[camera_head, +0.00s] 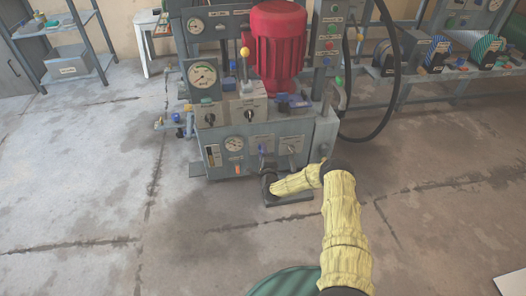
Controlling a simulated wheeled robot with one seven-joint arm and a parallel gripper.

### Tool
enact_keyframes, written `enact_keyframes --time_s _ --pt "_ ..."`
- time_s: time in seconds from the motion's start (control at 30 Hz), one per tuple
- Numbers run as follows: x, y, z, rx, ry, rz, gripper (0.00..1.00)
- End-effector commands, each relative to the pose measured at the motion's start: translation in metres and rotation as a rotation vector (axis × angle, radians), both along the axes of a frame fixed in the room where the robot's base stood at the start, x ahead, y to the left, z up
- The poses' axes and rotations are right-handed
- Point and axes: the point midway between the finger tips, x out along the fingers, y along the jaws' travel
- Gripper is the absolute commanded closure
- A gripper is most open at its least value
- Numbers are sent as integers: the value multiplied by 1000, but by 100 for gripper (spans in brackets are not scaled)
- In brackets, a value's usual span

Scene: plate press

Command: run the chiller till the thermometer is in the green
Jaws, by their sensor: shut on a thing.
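The grey machine (272,130) with a red motor (277,45) on top stands in front of me. My arm, in a yellow sleeve, reaches to its lower front. My gripper (268,172) is dark and small there, shut on a small part that the gripper itself mostly hides. I cannot tell which one is the thermometer or which control is the chiller's.
A button panel (331,40) stands right of the motor. A yellow-knobbed lever (245,53) and several knobs are on the front. A black hose (385,90) hangs at the right. A shelf (68,66) and a bench (455,72) stand behind. The front floor is mostly clear.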

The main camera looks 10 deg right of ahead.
Motion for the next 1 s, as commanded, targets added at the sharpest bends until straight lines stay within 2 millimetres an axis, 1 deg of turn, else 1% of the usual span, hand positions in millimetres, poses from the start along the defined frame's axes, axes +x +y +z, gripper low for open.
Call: enact_keyframes --time_s 0.03,0.7,1.0 --pt "0 0 3 -46 -2 0 82" --pt "0 0 -2 -676 0 0 82" --pt "0 -1 -4 -884 1 1 82"
